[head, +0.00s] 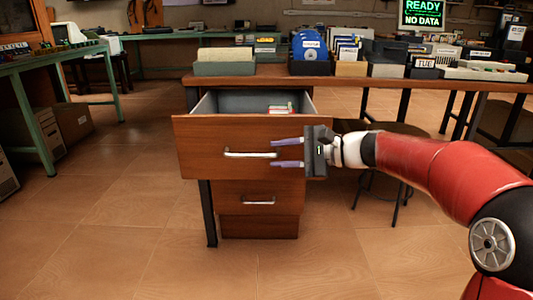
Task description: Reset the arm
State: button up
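My gripper (288,153) is at the end of my red and white arm, which reaches in from the right. Its two fingers point left and stand apart, one above the other, with nothing seen between them. They show in front of the right part of the front of the top drawer (205,135); I cannot tell whether they touch it. The drawer is pulled out, and its metal handle (250,154) lies just left of the fingertips. A small red and white item (281,109) is inside the drawer.
The wooden desk (350,82) carries boxes, blue discs (309,46) and a keyboard (485,73). A stool (395,155) stands beneath it at right. A lower drawer (232,199) is closed. A green table (55,62) stands at left. The tiled floor in front is clear.

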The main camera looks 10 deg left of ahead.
jog(key=shift+v, duration=0.75)
jog(key=shift+s, duration=0.1)
jog(key=s+d+f+n+t+h+p, duration=0.1)
jog(key=s+d+h+p, duration=0.4)
jog(key=s+d, duration=0.7)
jog(key=s+d+f+n+t+h+p, duration=0.1)
jog(key=s+d+n+t+h+p, duration=0.2)
jog(key=s+d+h, duration=0.7)
jog(key=s+d+n+p, duration=0.2)
jog(key=s+d+n, duration=0.1)
jog(key=s, duration=0.3)
jog(key=shift+f+h, duration=0.25)
jog(key=shift+h, duration=0.05)
